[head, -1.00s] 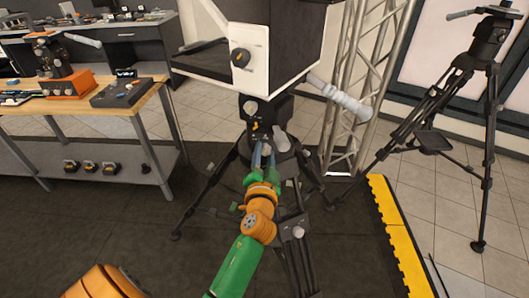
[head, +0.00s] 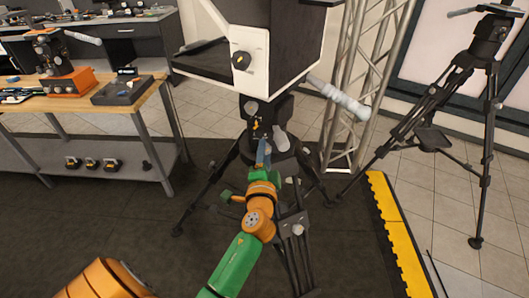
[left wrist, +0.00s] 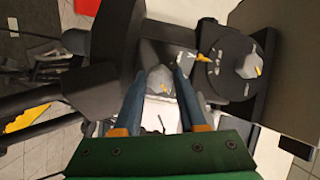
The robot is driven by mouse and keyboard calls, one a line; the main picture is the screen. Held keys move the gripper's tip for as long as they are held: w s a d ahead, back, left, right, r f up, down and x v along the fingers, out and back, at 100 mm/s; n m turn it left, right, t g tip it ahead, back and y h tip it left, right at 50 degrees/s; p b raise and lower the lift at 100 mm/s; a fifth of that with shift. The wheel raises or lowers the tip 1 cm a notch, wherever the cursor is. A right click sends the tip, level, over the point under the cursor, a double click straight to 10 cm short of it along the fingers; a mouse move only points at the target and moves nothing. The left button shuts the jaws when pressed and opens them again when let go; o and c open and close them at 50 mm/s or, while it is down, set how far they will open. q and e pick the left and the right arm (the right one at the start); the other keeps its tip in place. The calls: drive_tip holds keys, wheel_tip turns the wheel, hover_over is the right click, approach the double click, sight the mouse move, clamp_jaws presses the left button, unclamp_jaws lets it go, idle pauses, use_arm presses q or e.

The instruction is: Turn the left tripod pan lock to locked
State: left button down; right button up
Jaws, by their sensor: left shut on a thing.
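The left tripod (head: 207,195) stands in the middle of the head view, with its dark head (head: 270,108) under a big white and black box. My left gripper (head: 263,152) is at the tripod head, just below its small grey and yellow parts. In the left wrist view my blue fingers (left wrist: 160,85) are shut on a grey knob, the pan lock (left wrist: 159,78), with one finger on each side. In the head view the fingers hide the knob. My right gripper is not in view.
Another round grey knob with a yellow pointer (left wrist: 248,67) sits close to the right of the fingers. A pan handle (head: 338,96) sticks out right. A metal truss (head: 355,90) and a second tripod (head: 487,120) stand right. A wooden bench (head: 100,105) stands left.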

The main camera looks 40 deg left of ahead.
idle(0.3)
use_arm(q)
drive_tip(key=shift+c, duration=2.3)
unclamp_jaws()
